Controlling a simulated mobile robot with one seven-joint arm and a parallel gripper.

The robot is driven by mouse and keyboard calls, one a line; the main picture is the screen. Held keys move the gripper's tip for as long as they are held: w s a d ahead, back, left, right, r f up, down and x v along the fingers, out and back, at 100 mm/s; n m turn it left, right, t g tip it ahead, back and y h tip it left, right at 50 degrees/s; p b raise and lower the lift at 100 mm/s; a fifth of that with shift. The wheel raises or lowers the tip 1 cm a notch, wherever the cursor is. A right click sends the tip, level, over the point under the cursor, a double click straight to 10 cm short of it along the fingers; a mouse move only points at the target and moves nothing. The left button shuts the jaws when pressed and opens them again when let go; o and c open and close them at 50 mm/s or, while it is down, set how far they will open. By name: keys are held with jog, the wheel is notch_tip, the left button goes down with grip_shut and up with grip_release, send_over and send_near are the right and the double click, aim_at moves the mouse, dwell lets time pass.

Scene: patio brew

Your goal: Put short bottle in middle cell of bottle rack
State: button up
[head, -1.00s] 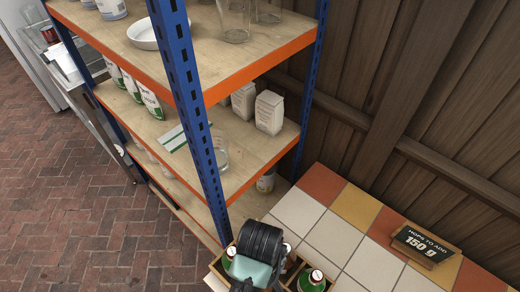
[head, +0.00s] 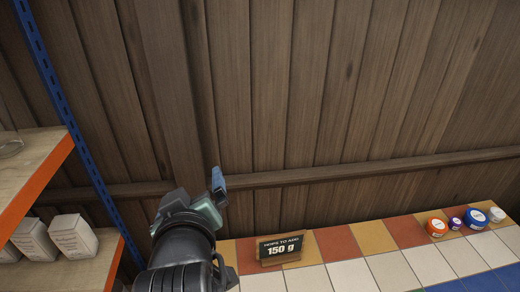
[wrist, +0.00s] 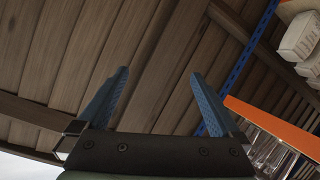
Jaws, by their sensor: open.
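My gripper (head: 217,180) is raised in front of the wooden wall in the head view. In the wrist view my gripper (wrist: 160,95) has its two blue fingers spread wide, with nothing between them. The short bottle and the bottle rack do not show in either current view.
A tiled counter (head: 345,275) runs along the wall, with a "150 g" sign (head: 281,249) and several small lidded jars (head: 475,219) at the right. A shelf unit (head: 50,175) with paper packets (head: 73,236) stands at the left. The wooden wall (head: 300,100) is close behind my gripper.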

jog(key=d+r+m+t, duration=0.2)
jog(key=d+r+t, duration=0.1)
jog(key=r, duration=0.6)
jog(key=d+r+m+t, duration=0.1)
jog(key=d+r+t, duration=0.25)
jog(key=r, duration=0.55)
jog(key=s+d+r+m+t+h, duration=0.2)
jog(key=s+d+r+t, duration=0.1)
jog(key=r, duration=0.5)
jog(key=s+d+r+m+t+h, duration=0.1)
jog(key=s+d+r+m+t, duration=0.2)
jog(key=s+r, duration=0.4)
notch_tip(320, 180, up, 2)
jog(key=shift+s+d+r+t+h, duration=0.1)
jog(key=shift+s+d+t+h, duration=0.3)
jog(key=shift+d+t, duration=0.55)
jog(key=shift+w+d, duration=0.1)
jog(key=shift+d, duration=0.05)
